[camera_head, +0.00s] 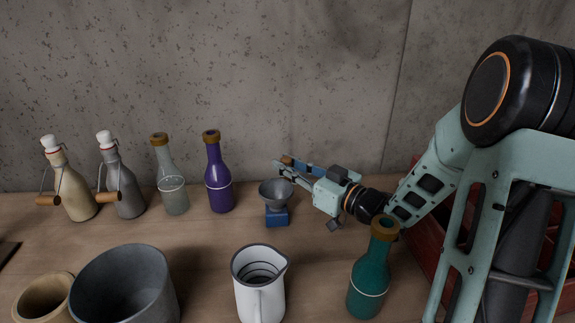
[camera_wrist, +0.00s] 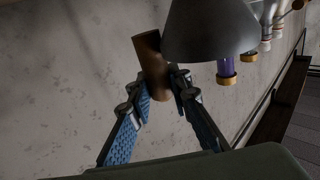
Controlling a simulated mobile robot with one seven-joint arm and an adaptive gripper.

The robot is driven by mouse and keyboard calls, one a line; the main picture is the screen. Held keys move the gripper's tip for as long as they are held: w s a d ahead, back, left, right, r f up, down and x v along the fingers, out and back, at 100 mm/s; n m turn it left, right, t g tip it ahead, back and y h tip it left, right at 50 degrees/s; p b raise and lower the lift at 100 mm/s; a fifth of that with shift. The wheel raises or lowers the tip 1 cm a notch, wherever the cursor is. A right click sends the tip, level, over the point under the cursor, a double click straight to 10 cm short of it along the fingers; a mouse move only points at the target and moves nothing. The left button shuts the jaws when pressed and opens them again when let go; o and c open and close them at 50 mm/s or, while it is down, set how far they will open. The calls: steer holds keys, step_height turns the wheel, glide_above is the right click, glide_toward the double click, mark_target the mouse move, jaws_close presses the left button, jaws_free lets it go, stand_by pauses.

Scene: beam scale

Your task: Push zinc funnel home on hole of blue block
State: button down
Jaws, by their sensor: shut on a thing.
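The zinc funnel (camera_head: 276,193) is a grey cone, wide end up, right above the small blue block (camera_head: 277,218) on the table. Its lower end meets the top of the block; I cannot tell how deep the spout sits in the hole. The funnel (camera_wrist: 210,30) also fills the top of the wrist view, close beside my fingers. My gripper (camera_head: 283,170) comes in from the right, behind the funnel's rim. In the wrist view its fingers (camera_wrist: 164,92) are shut on a brown cylindrical handle (camera_wrist: 150,58) beside the cone. The block's hole is hidden.
A purple bottle (camera_head: 218,177) and a clear bottle (camera_head: 171,180) stand left of the block, with two stoppered bottles further left. A white jug (camera_head: 259,290) and a green bottle (camera_head: 370,275) stand in front. A red crate (camera_head: 425,255) is at right. A wall rises behind.

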steer(key=c, duration=1.7)
jaws_free()
step_height(320, 180, up, 10)
steer(key=shift+f, duration=0.1)
